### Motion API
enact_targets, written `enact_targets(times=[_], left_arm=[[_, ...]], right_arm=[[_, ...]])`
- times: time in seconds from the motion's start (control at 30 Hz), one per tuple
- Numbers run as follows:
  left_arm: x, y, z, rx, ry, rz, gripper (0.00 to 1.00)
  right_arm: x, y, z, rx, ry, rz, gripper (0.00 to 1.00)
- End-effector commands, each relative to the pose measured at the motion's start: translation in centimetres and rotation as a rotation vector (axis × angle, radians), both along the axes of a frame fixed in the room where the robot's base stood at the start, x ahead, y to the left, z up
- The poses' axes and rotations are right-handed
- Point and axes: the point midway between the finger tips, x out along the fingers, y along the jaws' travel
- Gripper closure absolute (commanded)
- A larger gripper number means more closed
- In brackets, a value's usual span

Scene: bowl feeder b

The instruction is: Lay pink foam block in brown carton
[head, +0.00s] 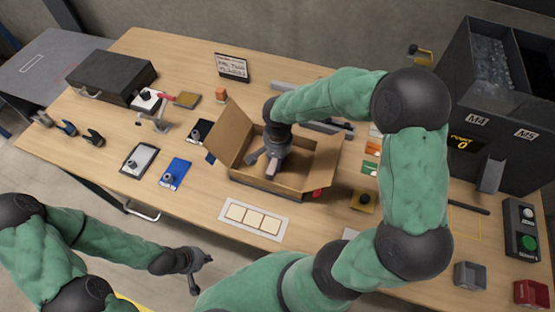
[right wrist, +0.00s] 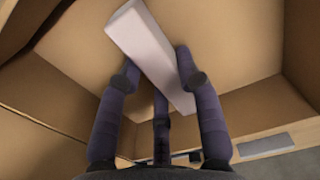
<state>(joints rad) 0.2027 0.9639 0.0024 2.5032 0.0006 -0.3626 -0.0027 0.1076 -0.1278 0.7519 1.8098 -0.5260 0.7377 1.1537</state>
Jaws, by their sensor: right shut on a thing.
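The brown carton (head: 315,184) stands open on the wooden table, with a flap raised on its left side. My right gripper (head: 268,165) reaches down into the carton. It is shut on the pink foam block (head: 271,170), a pale pinkish bar. In the right wrist view the block (right wrist: 148,55) sits between the fingers of the gripper (right wrist: 158,80), tilted, with the carton's floor (right wrist: 85,55) behind it. I cannot tell whether the block touches the floor. My left gripper (head: 196,262) hangs in front of the table, away from the carton; its finger opening is too small to tell.
A white tray with square pads (head: 253,216) lies in front of the carton. Tall dark bins (head: 490,120) stand at the right.

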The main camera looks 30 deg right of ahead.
Motion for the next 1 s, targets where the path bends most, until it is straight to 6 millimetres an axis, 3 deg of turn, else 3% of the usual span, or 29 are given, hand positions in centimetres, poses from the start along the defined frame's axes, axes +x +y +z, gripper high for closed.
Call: enact_targets(times=[0.23, 0.27, 0.33, 0.77, 1.0], left_arm=[[0.0, 0.0, -0.3, 0.000, 0.000, 0.000, 1.00], [0.0, 0.0, -0.3, 0.000, 0.000, 0.000, 1.00], [0.0, 0.0, -0.2, 0.000, 0.000, 0.000, 1.00], [0.0, 0.0, 0.1, 0.000, 0.000, 0.000, 1.00], [0.0, 0.0, 1.5, 0.000, 0.000, 0.000, 1.00]], right_arm=[[0.0, 0.0, -0.3, 0.000, 0.000, -0.001, 0.87], [0.0, 0.0, -0.3, 0.000, 0.000, -0.001, 0.62], [0.0, 0.0, -0.2, 0.001, -0.001, -0.001, 0.42], [0.0, 0.0, 0.2, 0.001, -0.001, -0.001, 0.41], [0.1, 0.0, 4.0, 0.000, -0.006, -0.001, 0.41]])
